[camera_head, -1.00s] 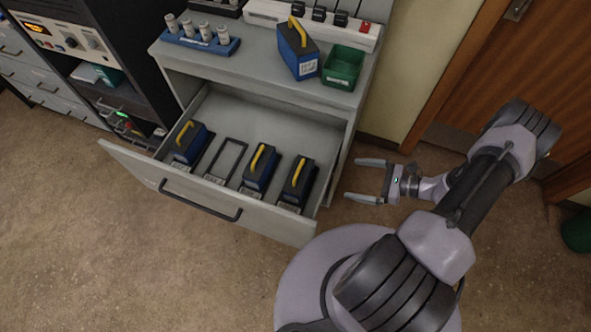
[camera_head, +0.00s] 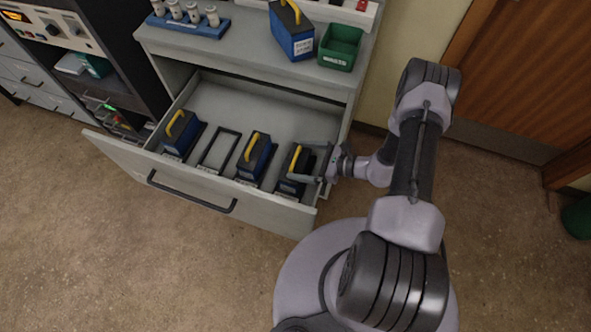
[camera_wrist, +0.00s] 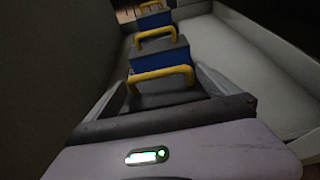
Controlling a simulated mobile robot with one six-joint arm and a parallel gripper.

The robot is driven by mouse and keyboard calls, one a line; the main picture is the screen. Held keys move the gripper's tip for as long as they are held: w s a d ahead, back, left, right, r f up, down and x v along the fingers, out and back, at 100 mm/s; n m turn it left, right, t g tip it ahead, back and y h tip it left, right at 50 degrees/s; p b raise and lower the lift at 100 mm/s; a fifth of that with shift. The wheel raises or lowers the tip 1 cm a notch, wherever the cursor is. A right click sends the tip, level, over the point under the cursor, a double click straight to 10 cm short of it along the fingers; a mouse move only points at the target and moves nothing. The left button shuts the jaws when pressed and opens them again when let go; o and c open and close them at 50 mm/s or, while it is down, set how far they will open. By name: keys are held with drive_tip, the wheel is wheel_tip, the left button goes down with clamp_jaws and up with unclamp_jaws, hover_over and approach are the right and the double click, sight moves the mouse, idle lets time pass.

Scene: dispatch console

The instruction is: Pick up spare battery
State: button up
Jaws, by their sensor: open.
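Three blue-and-black batteries with yellow handles stand in the open drawer (camera_head: 268,101): a left one (camera_head: 179,137), a middle one (camera_head: 253,160) and a right one (camera_head: 291,183). A fourth battery (camera_head: 291,33) stands on the counter; which one is the spare cannot be told. My gripper (camera_head: 299,163) is open at the right battery, its fingers reaching along either side of it. The wrist view shows this battery's yellow handle (camera_wrist: 162,76) between the fingers, with the other batteries in line beyond. Whether the fingers touch it cannot be told.
An empty black slot frame (camera_head: 219,151) lies between the left and middle batteries. A green bin (camera_head: 340,48) and a blue rack of grey cylinders (camera_head: 187,22) are on the counter. The drawer's front wall with its handle (camera_head: 192,196) stands close by.

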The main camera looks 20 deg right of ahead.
drive_tip(key=c, duration=1.8)
